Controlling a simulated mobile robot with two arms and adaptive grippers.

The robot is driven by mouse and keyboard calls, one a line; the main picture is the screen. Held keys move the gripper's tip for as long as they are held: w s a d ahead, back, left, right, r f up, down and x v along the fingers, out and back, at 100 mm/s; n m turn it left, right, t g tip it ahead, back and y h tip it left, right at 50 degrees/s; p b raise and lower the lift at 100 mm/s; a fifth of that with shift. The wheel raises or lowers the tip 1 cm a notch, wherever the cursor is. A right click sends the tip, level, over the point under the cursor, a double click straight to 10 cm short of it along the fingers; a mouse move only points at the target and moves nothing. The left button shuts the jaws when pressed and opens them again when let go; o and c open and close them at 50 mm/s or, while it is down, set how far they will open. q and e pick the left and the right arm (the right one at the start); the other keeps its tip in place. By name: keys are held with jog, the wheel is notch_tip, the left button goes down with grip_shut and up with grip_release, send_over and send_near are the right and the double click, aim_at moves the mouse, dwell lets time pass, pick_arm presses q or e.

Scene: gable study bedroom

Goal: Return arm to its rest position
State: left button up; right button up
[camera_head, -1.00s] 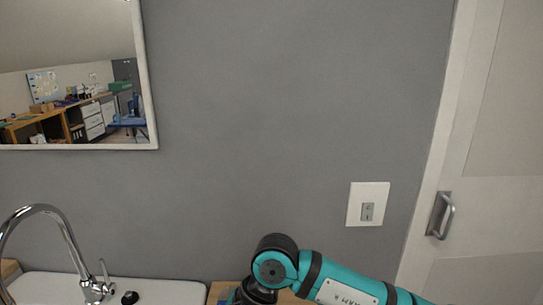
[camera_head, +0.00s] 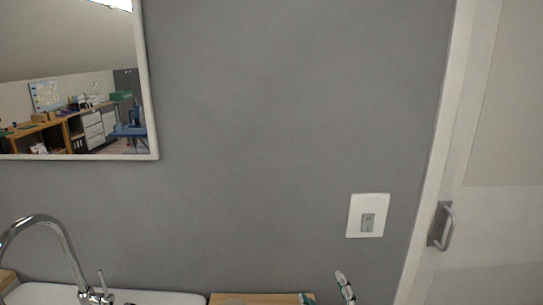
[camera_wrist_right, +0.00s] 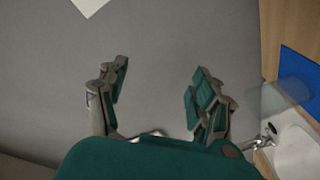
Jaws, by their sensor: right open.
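My right gripper (camera_head: 326,292) shows only by its fingertips at the bottom edge of the head view, in front of the wooden counter and grey wall. In the right wrist view my right gripper (camera_wrist_right: 161,75) has its two teal-padded fingers spread apart, with nothing between them but grey surface behind. The rest of the right arm is out of the head view. My left gripper is in neither view.
A white sink with a chrome faucet (camera_head: 60,235) is at the lower left, beside a wooden counter (camera_head: 245,299). A mirror (camera_head: 152,80) and a light switch (camera_head: 368,215) are on the grey wall. A white door (camera_head: 500,235) with a metal handle (camera_head: 441,226) is at the right.

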jog(key=s+d+f+m+g+h, duration=0.3)
jog(key=s+d+f+m+g, duration=0.15)
jog(key=f, duration=0.55)
jog(key=s+d+f+m+g, duration=0.25)
jog(key=s+f+g, duration=0.35)
jog(key=s, duration=0.4)
jog(key=s+d+f+m+g, duration=0.1)
jog(key=s+d+f+g, duration=0.25)
jog(key=s+f, duration=0.55)
notch_tip(320, 180, down, 12)
jog(key=g, duration=0.1)
jog(key=s+f, duration=0.4)
jog(key=f, duration=0.7)
jog(key=s+f+g, duration=0.1)
jog(key=s+f, duration=0.4)
jog(key=f, duration=0.6)
jog(key=shift+d+g, duration=0.3)
jog(key=shift+g, duration=0.3)
jog(key=s+f, duration=0.2)
jog(key=s, duration=0.1)
jog(key=s+d+f, duration=0.1)
jog(key=s+f, duration=0.1)
jog(key=s, duration=0.2)
jog(key=s+d+f, duration=0.1)
jog(key=s+f, duration=0.1)
jog(key=s, duration=0.1)
jog(key=shift+s+f, duration=0.15)
jog(key=shift+f, duration=0.2)
jog(key=shift+c, duration=0.2)
